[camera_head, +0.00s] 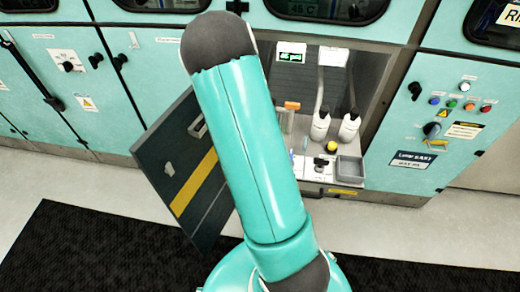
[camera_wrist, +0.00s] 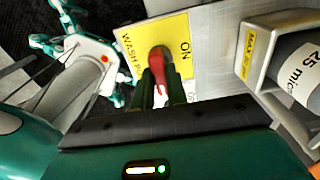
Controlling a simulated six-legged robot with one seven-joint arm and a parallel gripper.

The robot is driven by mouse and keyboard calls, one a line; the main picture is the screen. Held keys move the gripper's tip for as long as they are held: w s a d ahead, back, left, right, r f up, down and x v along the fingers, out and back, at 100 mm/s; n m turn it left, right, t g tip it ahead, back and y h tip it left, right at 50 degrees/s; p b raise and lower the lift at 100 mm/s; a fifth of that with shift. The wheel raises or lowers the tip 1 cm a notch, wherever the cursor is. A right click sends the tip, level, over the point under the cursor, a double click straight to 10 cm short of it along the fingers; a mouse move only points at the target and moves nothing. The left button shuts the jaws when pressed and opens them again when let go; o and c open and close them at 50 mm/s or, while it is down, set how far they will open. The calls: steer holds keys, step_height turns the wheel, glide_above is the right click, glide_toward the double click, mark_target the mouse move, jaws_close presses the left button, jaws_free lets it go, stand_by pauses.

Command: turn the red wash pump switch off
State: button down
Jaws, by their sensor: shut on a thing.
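The red wash pump switch (camera_wrist: 157,63) shows in the wrist view on a yellow label plate (camera_wrist: 181,38). The plate reads "WASH P…", partly hidden, on the left and "ON" on the right. The red handle points down the picture, toward my gripper. My gripper (camera_wrist: 161,84) has its two dark green fingers on either side of the red handle and is shut on it. The fingers hide part of the handle and the lower plate. In the head view my arm covers the middle, and neither the switch nor my gripper can be seen there.
A grey metal holder (camera_wrist: 259,50) with a container marked "25 mic…" (camera_wrist: 302,75) stands close to the right of the switch. In the head view, white bottles (camera_head: 348,128) stand in the bay, and a dark panel (camera_head: 172,152) with a yellow stripe juts out left.

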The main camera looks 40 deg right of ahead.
steer(key=c, duration=1.4)
jaws_free()
steer(key=shift+r, duration=0.1)
step_height(320, 180, up, 14)
steer(key=shift+f, duration=0.2)
